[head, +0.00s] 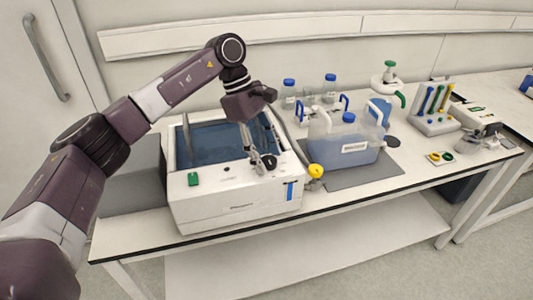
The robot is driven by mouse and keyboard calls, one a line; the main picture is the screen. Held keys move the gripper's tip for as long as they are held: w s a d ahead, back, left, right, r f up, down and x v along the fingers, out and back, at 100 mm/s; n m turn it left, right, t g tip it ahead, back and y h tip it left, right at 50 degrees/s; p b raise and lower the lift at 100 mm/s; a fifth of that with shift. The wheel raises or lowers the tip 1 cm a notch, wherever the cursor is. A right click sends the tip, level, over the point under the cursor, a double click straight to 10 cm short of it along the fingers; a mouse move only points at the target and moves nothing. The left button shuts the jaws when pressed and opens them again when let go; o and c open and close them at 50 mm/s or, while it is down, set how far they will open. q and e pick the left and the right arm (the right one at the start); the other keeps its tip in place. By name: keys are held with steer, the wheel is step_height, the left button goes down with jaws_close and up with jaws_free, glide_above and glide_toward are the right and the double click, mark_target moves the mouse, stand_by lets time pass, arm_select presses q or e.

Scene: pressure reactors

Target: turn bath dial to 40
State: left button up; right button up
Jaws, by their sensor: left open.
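The water bath (240,204) is a white box with an open, dark blue tank, standing on the left part of the bench. Its front panel has a green switch (193,179) at the left, a small dark spot in the middle and a blue strip (290,191) at the right. My left gripper (262,161) is open and points down over the right part of the panel. A dark round part, probably the dial (270,162), shows at its fingertips; I cannot tell whether they touch it. The dial's marks are too small to read. My right gripper is not in view.
A yellow tap (316,170) sits close to the bath's right side. Blue-capped bottles (289,94) stand behind. A rack (436,123) of coloured tools is farther right.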

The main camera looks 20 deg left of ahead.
arm_select(q)
steer(key=v, duration=1.2)
